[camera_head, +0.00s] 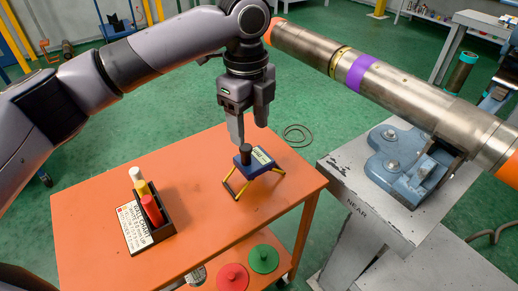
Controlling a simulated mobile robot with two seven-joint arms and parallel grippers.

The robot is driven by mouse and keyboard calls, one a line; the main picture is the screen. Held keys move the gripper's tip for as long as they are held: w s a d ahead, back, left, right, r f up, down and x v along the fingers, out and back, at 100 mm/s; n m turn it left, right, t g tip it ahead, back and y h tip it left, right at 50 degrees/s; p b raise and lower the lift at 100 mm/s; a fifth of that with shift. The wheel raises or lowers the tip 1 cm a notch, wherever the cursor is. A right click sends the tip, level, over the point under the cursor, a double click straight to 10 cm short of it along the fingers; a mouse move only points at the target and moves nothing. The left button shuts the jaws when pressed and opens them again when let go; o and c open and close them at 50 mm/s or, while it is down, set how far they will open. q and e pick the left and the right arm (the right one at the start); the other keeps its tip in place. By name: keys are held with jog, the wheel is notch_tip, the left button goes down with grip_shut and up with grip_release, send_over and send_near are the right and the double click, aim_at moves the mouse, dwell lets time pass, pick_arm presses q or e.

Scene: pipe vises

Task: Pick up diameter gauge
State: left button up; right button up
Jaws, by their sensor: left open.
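The diameter gauge (256,161) looks like a small blue device with a dark upright knob and yellow-and-black legs. It stands on the orange table (100,212), near the table's right side. My left gripper (248,138) points down just above the gauge's knob, its fingers apart. I cannot tell whether a fingertip touches the knob. Nothing is held between the fingers. My right gripper is not in view.
A long steel pipe (410,97) with a purple band rests on a blue vise (402,165) on a grey stand at right. Red and green discs lie below.

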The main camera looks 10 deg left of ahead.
aim_at(247, 148)
pick_arm(q)
jog(key=shift+w+a, duration=0.15)
jog(key=shift+a, duration=0.05)
jog(key=f, duration=0.6)
jog(key=shift+s+a+f+b, duration=0.15)
jog(key=shift+s+f+b, duration=0.05)
jog(key=shift+f+b, duration=0.15)
grip_shut()
jog(key=shift+r, duration=0.1)
dwell(0.9)
